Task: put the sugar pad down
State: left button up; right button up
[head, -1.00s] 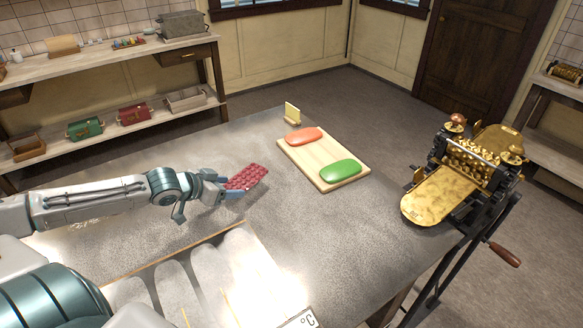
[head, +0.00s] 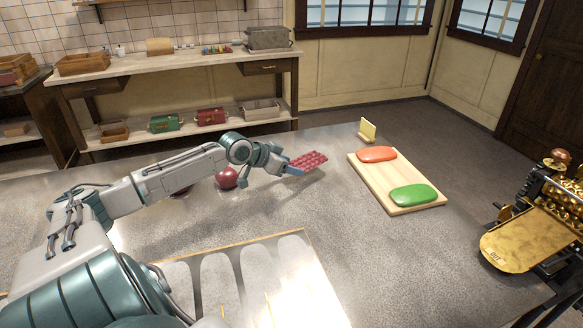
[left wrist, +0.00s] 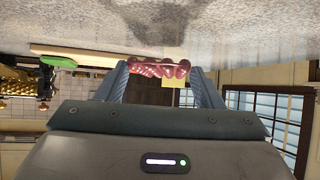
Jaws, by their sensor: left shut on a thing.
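The sugar pad is a dark red, bumpy slab (head: 309,160). My left gripper (head: 288,170) is shut on its near end and holds it over the grey table (head: 330,230), left of the wooden board. In the left wrist view the pad (left wrist: 160,68) sits between the two fingertips, with the tabletop upside down at the top. A dark shadow on the table shows apart from the pad, so it looks held above the surface. My right gripper is not in view.
The wooden board (head: 380,187) carries an orange pad (head: 377,153) and a green pad (head: 413,195). A yellow card (head: 367,130) stands behind it. A red round thing (head: 227,178) is beside my left arm. A brass roller machine (head: 530,238) stands right. Table between board and front mat is clear.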

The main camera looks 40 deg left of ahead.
pick_arm(q)
jog(key=w+a, duration=0.1)
jog(key=w, duration=0.1)
jog(key=w+a+p, duration=0.1)
jog(key=w+a, duration=0.1)
jog(key=shift+w+a+f, duration=0.1)
jog(key=shift+w+f, duration=0.05)
jog(key=shift+w+a+f, duration=0.15)
jog(key=shift+w+a, duration=0.15)
jog(key=shift+w, duration=0.05)
jog(key=shift+f+p, duration=0.55)
notch_tip(320, 180, down, 2)
jog(key=shift+f+p, duration=0.1)
jog(key=shift+p, duration=0.4)
jog(key=shift+f+b, duration=0.3)
jog(key=o, duration=1.2)
jog(key=shift+r, duration=0.1)
